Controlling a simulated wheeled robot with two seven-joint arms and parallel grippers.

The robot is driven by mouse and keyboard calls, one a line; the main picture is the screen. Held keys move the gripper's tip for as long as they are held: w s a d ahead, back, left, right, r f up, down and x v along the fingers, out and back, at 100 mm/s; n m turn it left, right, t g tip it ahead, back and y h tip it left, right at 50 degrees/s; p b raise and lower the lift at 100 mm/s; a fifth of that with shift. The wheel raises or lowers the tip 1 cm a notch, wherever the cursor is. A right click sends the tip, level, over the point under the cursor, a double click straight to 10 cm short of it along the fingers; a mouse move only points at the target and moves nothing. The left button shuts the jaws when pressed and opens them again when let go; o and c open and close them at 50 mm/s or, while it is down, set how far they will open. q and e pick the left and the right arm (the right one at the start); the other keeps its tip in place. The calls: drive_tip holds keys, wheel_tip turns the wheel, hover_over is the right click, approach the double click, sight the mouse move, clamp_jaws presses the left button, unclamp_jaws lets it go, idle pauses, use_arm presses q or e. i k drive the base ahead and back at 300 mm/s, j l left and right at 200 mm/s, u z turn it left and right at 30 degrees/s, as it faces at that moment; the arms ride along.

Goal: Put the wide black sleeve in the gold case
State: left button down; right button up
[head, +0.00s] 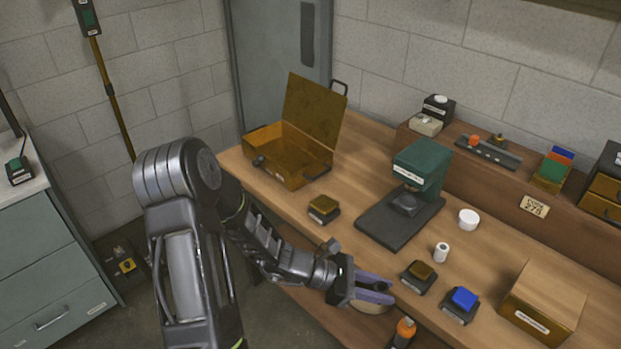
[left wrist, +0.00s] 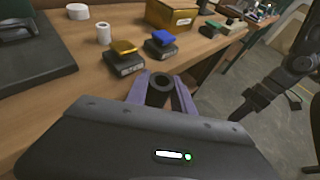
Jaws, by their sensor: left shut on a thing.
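The gold case (head: 262,137) stands open at the far left of the workbench in the head view, its lid raised at the back. My left gripper (head: 378,290) is beyond the bench's front edge, right of and nearer than the case. In the left wrist view its purple fingers (left wrist: 160,97) are shut on the wide black sleeve (left wrist: 160,86), a short dark ring with its opening showing. The head view does not show the sleeve clearly. A dark arm, apparently my right one, shows at the right of the left wrist view; its fingers are not clear.
A green-topped press (head: 421,165) on a black base stands mid-bench. A block with a gold top (head: 323,206) sits between case and press. Another gold-topped block (head: 420,274), a blue-topped block (head: 462,302), a white roll (head: 441,252) and a gold box (head: 543,302) stand to the right.

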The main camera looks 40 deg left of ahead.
sight(304, 164)
drive_tip(key=j+z, duration=0.1)
drive_tip(key=j, duration=0.4)
drive_tip(key=j+z, duration=0.15)
drive_tip(key=j, duration=0.3)
drive_tip(key=j+z, duration=0.1)
drive_tip(key=j, duration=0.4)
drive_tip(key=k+j+z, duration=0.15)
drive_tip(key=j, duration=0.3)
drive_tip(key=j+z, duration=0.1)
drive_tip(key=j, duration=0.4)
drive_tip(key=k+j+z, duration=0.15)
drive_tip(key=j, duration=0.3)
drive_tip(key=k+j+z, duration=0.1)
drive_tip(key=j, duration=0.35)
drive_tip(key=i+j, duration=0.35)
drive_tip(key=i, duration=0.05)
